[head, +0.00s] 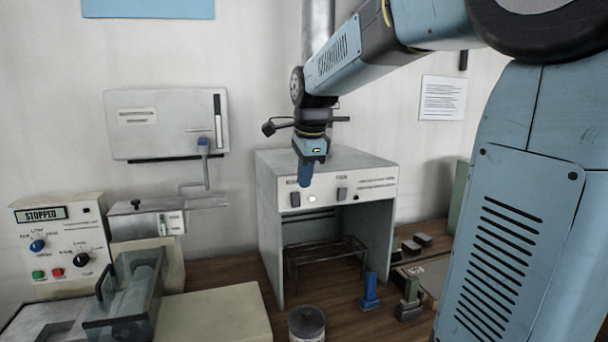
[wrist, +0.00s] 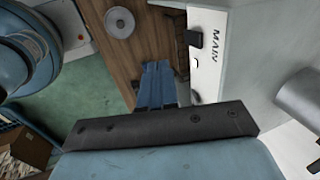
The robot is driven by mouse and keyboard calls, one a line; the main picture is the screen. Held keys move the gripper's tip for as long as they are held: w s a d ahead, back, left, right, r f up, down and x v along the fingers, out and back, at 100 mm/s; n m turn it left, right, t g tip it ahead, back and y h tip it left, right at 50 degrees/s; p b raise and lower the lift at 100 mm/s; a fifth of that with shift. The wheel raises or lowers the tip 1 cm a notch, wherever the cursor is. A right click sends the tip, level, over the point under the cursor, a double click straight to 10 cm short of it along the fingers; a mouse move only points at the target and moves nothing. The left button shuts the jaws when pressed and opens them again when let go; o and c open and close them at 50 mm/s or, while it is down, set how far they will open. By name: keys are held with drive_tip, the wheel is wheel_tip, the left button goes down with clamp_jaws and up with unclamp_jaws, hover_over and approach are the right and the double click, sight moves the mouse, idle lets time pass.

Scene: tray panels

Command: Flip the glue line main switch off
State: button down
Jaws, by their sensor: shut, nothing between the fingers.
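The switch panel (head: 370,181) is the white upper front of a grey hood on the bench. My gripper (head: 305,184) is shut and empty, pointing down in front of the panel's left part. In the wrist view its blue fingers (wrist: 157,78) are together, apart from the MAIN switch. I cannot tell the switch's position.
A machine at left has a display (head: 40,214) reading STOPPED, knobs and buttons. A wall box (head: 168,124) has a lever. A round tin (head: 307,324), a blue piece (head: 369,292) and dark blocks stand on the wooden bench. A metal rack (head: 325,253) stands inside the hood.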

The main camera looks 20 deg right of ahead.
sight(296, 197)
drive_tip(key=w+f, duration=0.1)
drive_tip(key=f, duration=0.1)
drive_tip(key=w+f, duration=0.2)
drive_tip(key=f, duration=0.1)
drive_tip(key=w+f, duration=0.1)
drive_tip(key=f, duration=0.1)
drive_tip(key=shift+w+f, duration=0.15)
drive_tip(key=shift+w, duration=0.1)
drive_tip(key=shift+w+f, duration=0.15)
drive_tip(key=shift+w, duration=0.6)
drive_tip(key=shift+a, duration=0.1)
